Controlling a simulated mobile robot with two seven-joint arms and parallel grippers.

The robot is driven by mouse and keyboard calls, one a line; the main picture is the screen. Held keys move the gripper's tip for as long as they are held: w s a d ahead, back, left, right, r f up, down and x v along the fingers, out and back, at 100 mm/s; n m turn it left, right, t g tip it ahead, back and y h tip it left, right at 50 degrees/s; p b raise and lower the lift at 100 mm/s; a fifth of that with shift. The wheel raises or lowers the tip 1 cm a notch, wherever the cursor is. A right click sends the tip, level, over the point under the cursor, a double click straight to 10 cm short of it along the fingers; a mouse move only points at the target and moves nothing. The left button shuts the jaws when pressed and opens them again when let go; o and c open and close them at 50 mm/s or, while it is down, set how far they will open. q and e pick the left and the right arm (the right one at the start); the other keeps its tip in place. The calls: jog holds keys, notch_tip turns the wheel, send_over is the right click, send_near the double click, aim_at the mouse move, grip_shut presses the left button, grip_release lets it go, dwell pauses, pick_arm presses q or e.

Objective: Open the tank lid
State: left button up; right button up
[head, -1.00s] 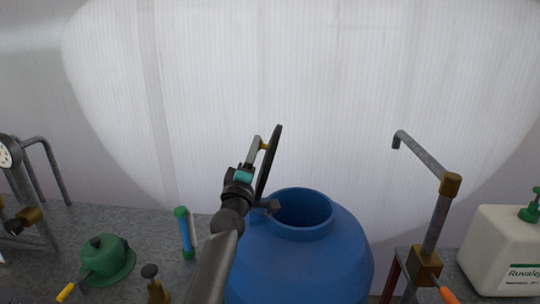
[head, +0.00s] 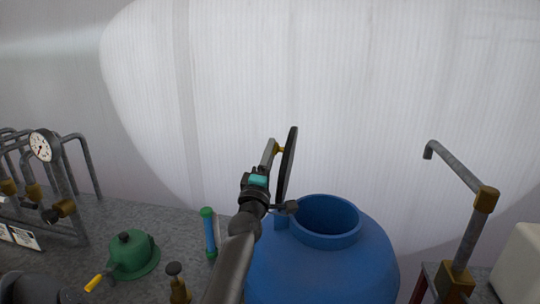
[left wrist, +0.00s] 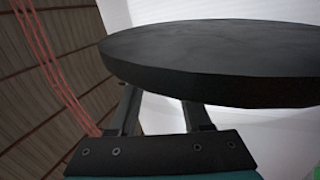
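The blue tank (head: 325,270) stands at the bottom middle of the head view with its round mouth uncovered. Its black disc lid (head: 288,163) stands nearly upright, edge-on, at the left of the mouth, beside a small dark hinge piece (head: 291,206). A yellow piece (head: 280,149) shows on the lid's left face. My left gripper (head: 271,152) is up against that side of the lid. In the left wrist view the lid (left wrist: 215,62) fills the upper part and hides the fingertips. The visible finger parts are apart, with a clear gap between them. My right gripper is in neither view.
A green domed part with a yellow handle (head: 132,256) and a blue-green cylinder (head: 210,233) lie left of the tank. Pipes with a gauge (head: 41,146) stand at far left. A bent grey pipe (head: 460,170) and a white container (head: 520,262) are at right.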

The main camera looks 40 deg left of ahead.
pick_arm(q)
jog(key=o, duration=0.3)
jog(key=b+v, duration=0.2)
jog(key=v, duration=1.3)
jog(key=shift+b, duration=0.4)
jog(key=shift+d+f, duration=0.1)
